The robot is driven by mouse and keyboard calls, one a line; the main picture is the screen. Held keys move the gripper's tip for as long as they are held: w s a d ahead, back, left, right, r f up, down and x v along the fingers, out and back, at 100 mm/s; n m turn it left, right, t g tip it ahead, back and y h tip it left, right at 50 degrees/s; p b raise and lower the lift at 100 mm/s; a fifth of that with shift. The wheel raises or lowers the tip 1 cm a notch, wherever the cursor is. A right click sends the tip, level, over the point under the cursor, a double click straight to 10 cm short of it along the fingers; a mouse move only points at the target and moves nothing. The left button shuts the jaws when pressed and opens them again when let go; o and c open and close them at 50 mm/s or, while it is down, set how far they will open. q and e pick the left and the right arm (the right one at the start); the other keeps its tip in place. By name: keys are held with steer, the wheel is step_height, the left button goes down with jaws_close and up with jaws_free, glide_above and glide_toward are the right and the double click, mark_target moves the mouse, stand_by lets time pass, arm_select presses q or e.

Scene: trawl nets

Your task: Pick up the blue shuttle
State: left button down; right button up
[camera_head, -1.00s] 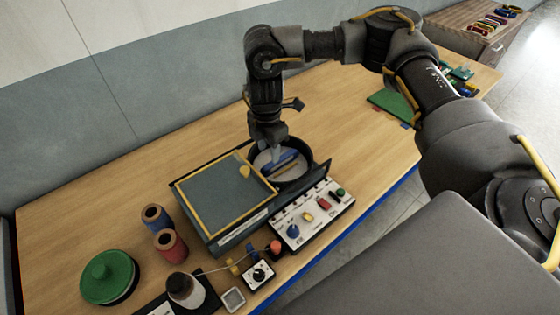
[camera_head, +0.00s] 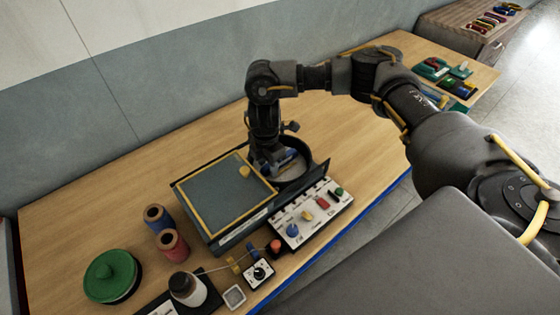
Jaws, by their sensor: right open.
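The blue shuttle (camera_head: 289,157) lies in a dark round dish with a pale floor (camera_head: 300,170) beside the grey yellow-edged panel. Only part of it shows, because my right gripper covers the rest. My right gripper (camera_head: 271,163) points down into the left side of the dish, close against the shuttle. It is open; whether the fingers are around the shuttle or touching it cannot be told. My left gripper is out of view.
A control box with coloured buttons (camera_head: 313,214) stands in front of the dish. The grey panel (camera_head: 225,196) is at its left. The table behind is clear.

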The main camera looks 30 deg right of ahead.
jaws_close()
